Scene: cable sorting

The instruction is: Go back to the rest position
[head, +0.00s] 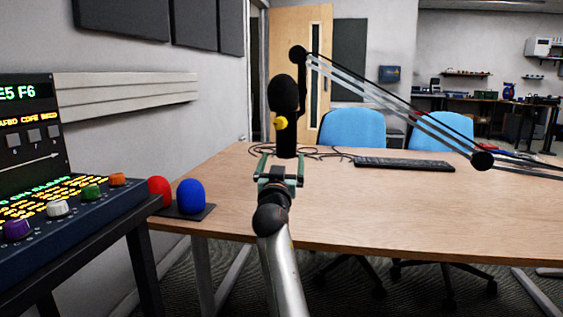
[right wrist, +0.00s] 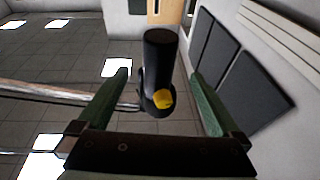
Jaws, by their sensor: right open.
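My right gripper (head: 281,160) is in the middle of the head view, above the near part of the wooden table (head: 400,215). Its jaws are open with nothing held. In the right wrist view its two green fingers stand wide apart, and a black microphone (right wrist: 160,55) with a yellow knob shows between and beyond them, not gripped. The microphone also shows in the head view (head: 284,97), hung from a boom arm (head: 395,105); its lower end is partly behind the gripper. Thin dark cables (head: 330,154) lie on the table behind it. My left gripper is out of view.
A black keyboard (head: 404,163) lies right of centre. A blue foam cover (head: 191,196) and a red one (head: 159,191) stand at the table's left end. A console (head: 95,222) with knobs is at far left. Blue chairs (head: 352,128) stand behind. The right front tabletop is clear.

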